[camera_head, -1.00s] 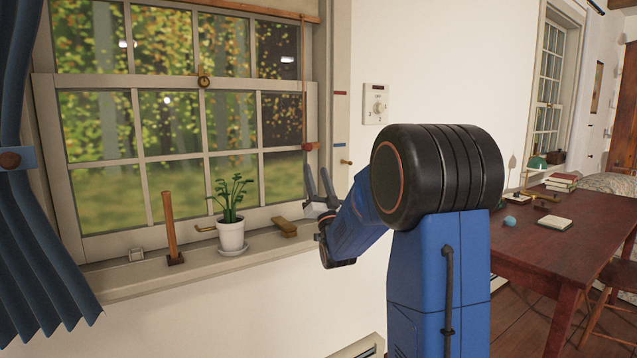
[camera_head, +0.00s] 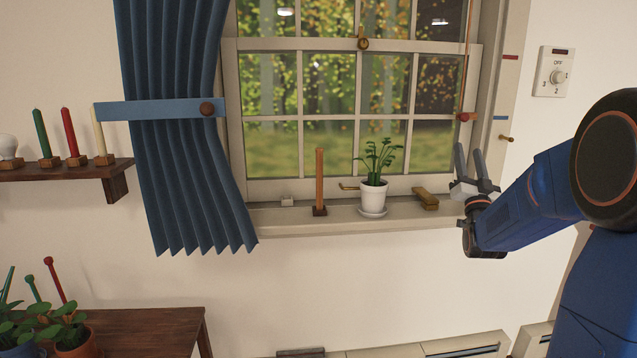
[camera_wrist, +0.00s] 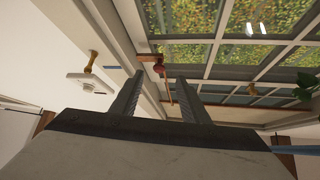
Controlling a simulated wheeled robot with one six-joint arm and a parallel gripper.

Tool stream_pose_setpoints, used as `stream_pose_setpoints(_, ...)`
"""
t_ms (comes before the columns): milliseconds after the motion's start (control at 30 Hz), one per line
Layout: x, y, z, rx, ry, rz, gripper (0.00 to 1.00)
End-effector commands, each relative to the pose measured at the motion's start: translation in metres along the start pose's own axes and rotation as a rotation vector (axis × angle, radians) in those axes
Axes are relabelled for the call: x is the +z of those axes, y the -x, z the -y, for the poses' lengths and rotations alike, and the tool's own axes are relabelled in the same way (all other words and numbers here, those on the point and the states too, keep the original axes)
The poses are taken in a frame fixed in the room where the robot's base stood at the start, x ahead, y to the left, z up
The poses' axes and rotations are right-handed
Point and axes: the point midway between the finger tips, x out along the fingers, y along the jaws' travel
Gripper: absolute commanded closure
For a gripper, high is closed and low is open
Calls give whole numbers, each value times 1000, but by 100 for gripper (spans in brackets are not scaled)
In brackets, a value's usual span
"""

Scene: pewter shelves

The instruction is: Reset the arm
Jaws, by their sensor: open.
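My gripper (camera_head: 469,165) is open and empty at the right end of the window sill, with its two fingers pointing up. My blue arm reaches to it from the right edge of the head view. In the wrist view the two fingers (camera_wrist: 160,95) stand apart with nothing between them but a view of the window frame behind. A red knob on a cord (camera_head: 465,117) hangs by the window frame above the fingers; the red knob also shows in the wrist view (camera_wrist: 158,68).
A dial (camera_head: 554,73) is on the right wall. A blue curtain (camera_head: 180,160), a candle shelf (camera_head: 110,180) and a wooden table (camera_head: 160,330) are at left.

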Motion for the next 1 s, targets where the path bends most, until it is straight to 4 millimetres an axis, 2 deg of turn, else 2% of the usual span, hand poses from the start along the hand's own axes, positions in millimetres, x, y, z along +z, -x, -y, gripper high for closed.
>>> stream_pose_setpoints(133,5,10,18,43,21,147,59)
stream_pose_setpoints(267,15,29,33,84,46,304,59)
stream_pose_setpoints(467,26,74,53,130,87,545,59)
stream_pose_setpoints(767,34,177,80,164,151,918,59)
stream_pose_setpoints(1000,25,282,98,159,205,1222,59)
